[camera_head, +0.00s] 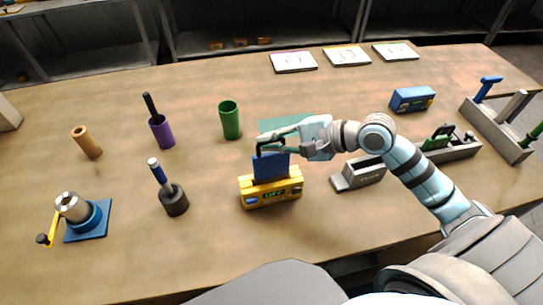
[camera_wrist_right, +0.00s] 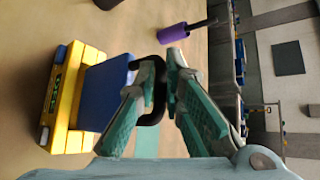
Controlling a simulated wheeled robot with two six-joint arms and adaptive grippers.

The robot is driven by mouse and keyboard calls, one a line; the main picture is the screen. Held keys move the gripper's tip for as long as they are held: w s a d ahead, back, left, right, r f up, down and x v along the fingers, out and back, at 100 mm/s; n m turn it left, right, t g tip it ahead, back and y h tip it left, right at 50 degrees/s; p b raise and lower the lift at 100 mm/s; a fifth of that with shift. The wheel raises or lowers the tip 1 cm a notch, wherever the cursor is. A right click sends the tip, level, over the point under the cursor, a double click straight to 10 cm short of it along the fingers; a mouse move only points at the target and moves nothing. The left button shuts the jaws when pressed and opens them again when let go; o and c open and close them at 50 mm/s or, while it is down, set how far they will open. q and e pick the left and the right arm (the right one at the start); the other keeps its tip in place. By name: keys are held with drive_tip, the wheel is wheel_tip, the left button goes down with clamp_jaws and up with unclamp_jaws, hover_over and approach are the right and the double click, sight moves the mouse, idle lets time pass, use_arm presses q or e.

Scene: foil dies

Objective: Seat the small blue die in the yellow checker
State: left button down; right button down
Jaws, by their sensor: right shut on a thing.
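The small blue die (camera_head: 270,167) is a blue block with a black loop handle, standing upright at the yellow checker (camera_head: 283,191). Its lower edge meets the checker's top; how deep it sits in the opening is hidden. The checker has a small display and buttons on its front. My right gripper (camera_head: 264,139) is shut on the die's black handle, above the checker. In the right wrist view, the gripper (camera_wrist_right: 163,72) holds the handle, with the blue die (camera_wrist_right: 103,92) against the yellow checker (camera_wrist_right: 73,100). My left gripper is not in view.
A green cup (camera_head: 229,121) stands behind the checker, and a dark pot with a blue-handled tool (camera_head: 174,201) stands to its left. A blue box (camera_head: 412,98) and a grey rack (camera_head: 496,132) are farther right. The table front is clear.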

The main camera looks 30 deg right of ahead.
sight(262, 155)
wheel_tip(262, 155, down, 4)
drive_tip(key=shift+s+r+b, duration=0.1)
drive_tip(key=shift+b, duration=0.35)
drive_tip(key=c, duration=1.7)
unclamp_jaws()
